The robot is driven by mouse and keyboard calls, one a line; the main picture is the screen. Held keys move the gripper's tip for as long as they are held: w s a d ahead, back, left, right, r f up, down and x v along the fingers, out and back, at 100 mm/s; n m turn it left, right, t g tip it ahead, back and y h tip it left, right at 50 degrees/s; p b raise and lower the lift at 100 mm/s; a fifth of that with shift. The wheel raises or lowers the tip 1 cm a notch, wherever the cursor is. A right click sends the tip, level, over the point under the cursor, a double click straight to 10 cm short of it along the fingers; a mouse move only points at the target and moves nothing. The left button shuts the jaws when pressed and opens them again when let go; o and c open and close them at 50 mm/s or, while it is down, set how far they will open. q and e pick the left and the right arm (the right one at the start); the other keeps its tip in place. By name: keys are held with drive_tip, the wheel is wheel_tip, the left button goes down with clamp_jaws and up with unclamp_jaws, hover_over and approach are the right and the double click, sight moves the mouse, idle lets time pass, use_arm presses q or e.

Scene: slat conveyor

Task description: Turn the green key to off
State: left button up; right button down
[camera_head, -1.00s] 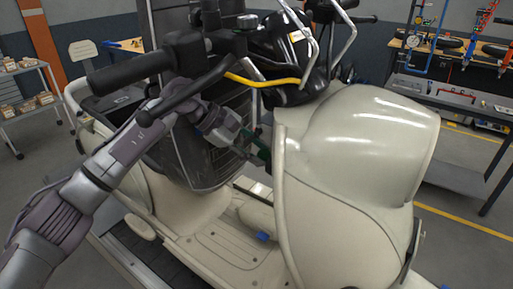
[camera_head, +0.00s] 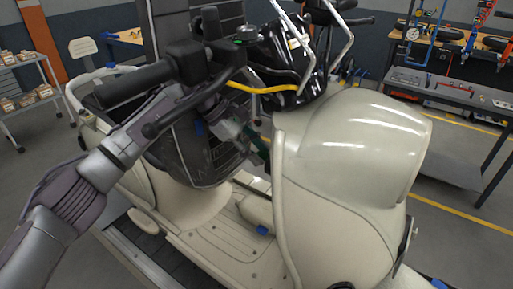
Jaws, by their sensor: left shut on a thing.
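My left arm comes in from the left, under the scooter's handlebar, to the inner side of its cream front shield (camera_head: 287,185). My left gripper (camera_head: 256,146) is shut at a dark green piece there, which I take to be the green key (camera_head: 263,152). The fingers and the shield's edge hide most of it, so I cannot tell which way the key is turned. My right gripper is not in view.
The black handlebar grip (camera_head: 133,84) and its lever lie close above my left forearm. A yellow cable (camera_head: 258,88) crosses above the gripper. The dark seat (camera_head: 205,150) is just behind. The footboard (camera_head: 225,232) below is bare apart from a blue piece (camera_head: 262,230).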

use_arm(q)
drive_tip(key=shift+r, duration=0.1)
drive_tip(key=shift+r+p, duration=0.2)
drive_tip(key=shift+p, duration=0.55)
drive_tip(key=shift+d+n+g+y+p, duration=0.1)
drive_tip(key=shift+n+g+y+p, duration=0.45)
drive_tip(key=shift+g+p, duration=0.2)
drive_tip(key=o, duration=1)
drive_tip(key=shift+f, duration=0.25)
drive_tip(key=shift+o, duration=0.2)
